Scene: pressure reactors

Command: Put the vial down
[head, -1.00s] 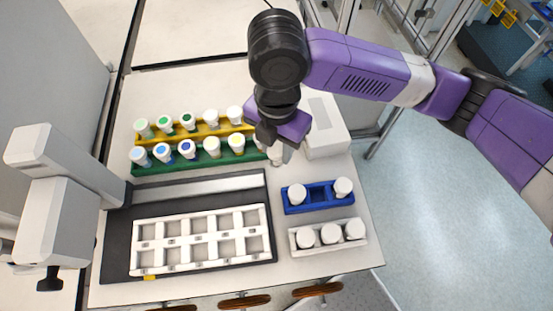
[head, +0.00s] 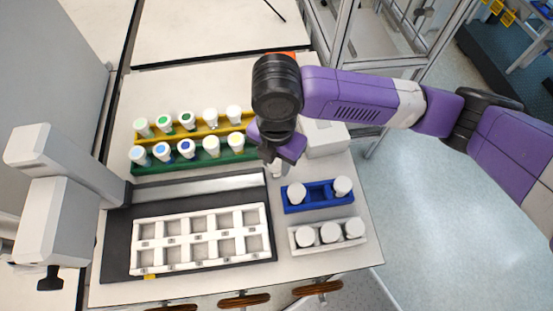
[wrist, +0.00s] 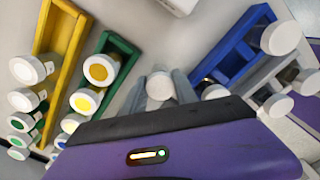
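A vial with a white cap (wrist: 160,86) stands between the two fingers of my gripper (wrist: 162,92) in the wrist view; the fingers appear closed on its sides. In the head view, my gripper (head: 276,166) is between the green rack and the blue rack, with a bit of the white vial (head: 275,172) showing below it. The blue rack (head: 318,196) holds a white-capped vial at each end, with open room between them. It also shows in the wrist view (wrist: 236,50), right of the held vial. The held vial's lower end is hidden.
Yellow (head: 180,134) and green (head: 172,168) racks with several capped vials stand at the back left. A white rack (head: 329,247) with three white-capped vials is in front of the blue one. A white multi-slot holder (head: 198,240) lies on the black plate. A white box (head: 327,138) stands behind.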

